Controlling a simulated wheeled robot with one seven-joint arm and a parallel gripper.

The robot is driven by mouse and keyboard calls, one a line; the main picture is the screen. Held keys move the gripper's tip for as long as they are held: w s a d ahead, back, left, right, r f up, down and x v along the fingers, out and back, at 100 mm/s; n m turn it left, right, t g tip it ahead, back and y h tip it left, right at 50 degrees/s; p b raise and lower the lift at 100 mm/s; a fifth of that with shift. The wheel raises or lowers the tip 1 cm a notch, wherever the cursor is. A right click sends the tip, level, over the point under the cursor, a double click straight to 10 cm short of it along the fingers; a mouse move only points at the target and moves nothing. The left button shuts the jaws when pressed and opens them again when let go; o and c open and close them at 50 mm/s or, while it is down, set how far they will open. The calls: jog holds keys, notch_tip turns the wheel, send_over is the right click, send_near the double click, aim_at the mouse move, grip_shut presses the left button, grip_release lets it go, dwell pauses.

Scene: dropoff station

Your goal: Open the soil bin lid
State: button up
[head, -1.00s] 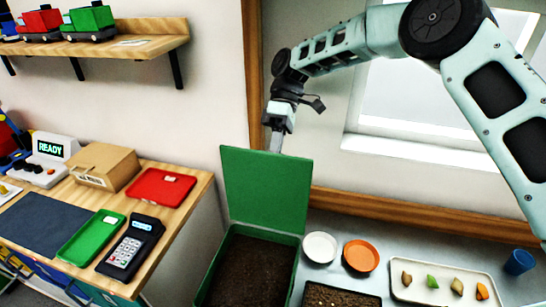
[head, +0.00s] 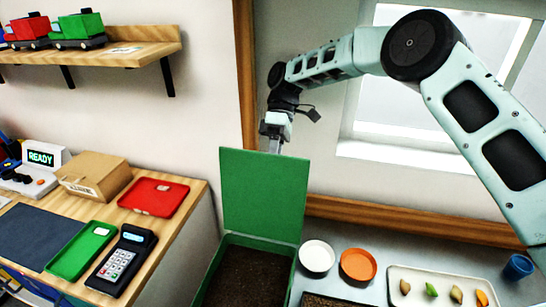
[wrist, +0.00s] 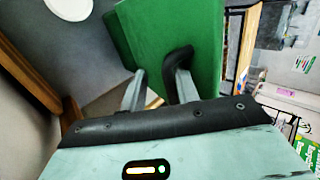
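The soil bin (head: 214,270) is a green box with dark soil (head: 243,278) inside, at the lower middle of the head view. Its green lid (head: 262,195) stands upright at the back of the bin, and the bin's mouth is uncovered. My gripper (head: 274,148) points down at the lid's top edge, with its fingertips hidden behind the lid. In the wrist view my gripper (wrist: 160,82) has its two grey fingers apart, with the green lid (wrist: 170,25) beyond them. A dark curved piece (wrist: 178,58) on the lid overlaps the right finger's tip.
A white bowl (head: 317,257) and an orange bowl (head: 358,264) stand right of the bin. A white tray (head: 410,276) with several small items and a blue cup (head: 517,267) are farther right. A wooden table (head: 195,200) with goods is at left. The window wall is close behind.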

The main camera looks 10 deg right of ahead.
jog(key=shift+a+r, duration=0.1)
jog(key=shift+r, duration=0.3)
jog(key=shift+r, duration=0.25)
notch_tip(320, 180, up, 9)
jog(key=b, duration=0.3)
jog(key=shift+r+b, duration=0.2)
jog(key=shift+b, duration=0.1)
